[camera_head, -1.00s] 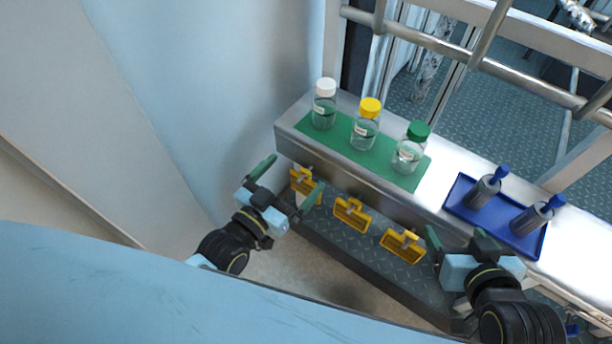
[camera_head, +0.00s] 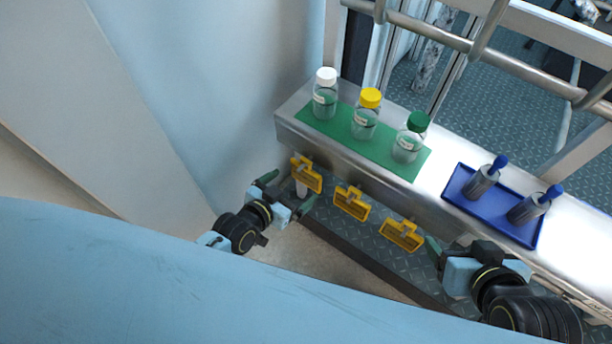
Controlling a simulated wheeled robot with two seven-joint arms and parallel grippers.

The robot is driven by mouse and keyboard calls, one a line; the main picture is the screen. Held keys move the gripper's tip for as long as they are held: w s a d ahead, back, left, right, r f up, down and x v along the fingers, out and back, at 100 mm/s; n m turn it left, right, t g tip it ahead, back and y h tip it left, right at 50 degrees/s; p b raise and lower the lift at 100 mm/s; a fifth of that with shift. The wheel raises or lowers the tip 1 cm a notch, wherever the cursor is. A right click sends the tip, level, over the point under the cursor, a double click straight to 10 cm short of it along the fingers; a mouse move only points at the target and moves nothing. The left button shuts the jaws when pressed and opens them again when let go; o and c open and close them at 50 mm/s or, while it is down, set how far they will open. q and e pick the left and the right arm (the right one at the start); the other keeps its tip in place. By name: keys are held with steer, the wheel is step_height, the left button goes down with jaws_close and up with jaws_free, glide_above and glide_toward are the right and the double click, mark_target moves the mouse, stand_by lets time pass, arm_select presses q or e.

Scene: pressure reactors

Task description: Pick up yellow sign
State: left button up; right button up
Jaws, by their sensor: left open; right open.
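Three yellow signs with open rectangular frames are in a row along the front of the metal shelf: a left one (camera_head: 307,176), a middle one (camera_head: 351,203) and a right one (camera_head: 402,236). My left gripper (camera_head: 287,193) is open, just below and left of the left sign, with one dark fingertip close under it. I cannot tell whether they touch. A pale post-like piece shows under that sign. My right gripper (camera_head: 461,252) is open and empty, to the right of the right sign and apart from it.
On the metal shelf (camera_head: 437,190), a green mat (camera_head: 385,149) carries bottles with white (camera_head: 325,94), yellow (camera_head: 366,114) and green (camera_head: 409,138) caps. A blue tray (camera_head: 497,213) holds two grey blue-topped items (camera_head: 484,179). Metal rails stand behind; a pale wall is at left.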

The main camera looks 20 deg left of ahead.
mark_target(305, 175)
arm_select(q)
steer(key=shift+b+x, duration=0.5)
steer(key=shift+x, duration=0.7)
steer(key=shift+b+x, duration=0.7)
steer(key=shift+x, duration=0.4)
steer(key=shift+r+b+x, duration=0.2)
steer(key=shift+b+x, duration=0.5)
steer(key=shift+x, duration=0.55)
steer(key=shift+w, duration=0.2)
arm_select(e)
steer(key=w+a+r+t+y, duration=0.2)
steer(key=r+t, duration=0.3)
steer(key=r, duration=0.2)
steer(key=w+a+r+t+y, duration=0.2)
steer(key=w+r+t, duration=0.1)
steer(key=r+t, duration=0.3)
step_height(305, 175, up, 2)
steer(key=shift+w+a+r+n, duration=0.1)
steer(key=shift+w+a+n, duration=0.2)
steer(key=shift+w+a, duration=0.05)
arm_select(q)
steer(key=c, duration=0.7)
steer(key=shift+r, duration=0.15)
steer(key=shift+c, duration=0.2)
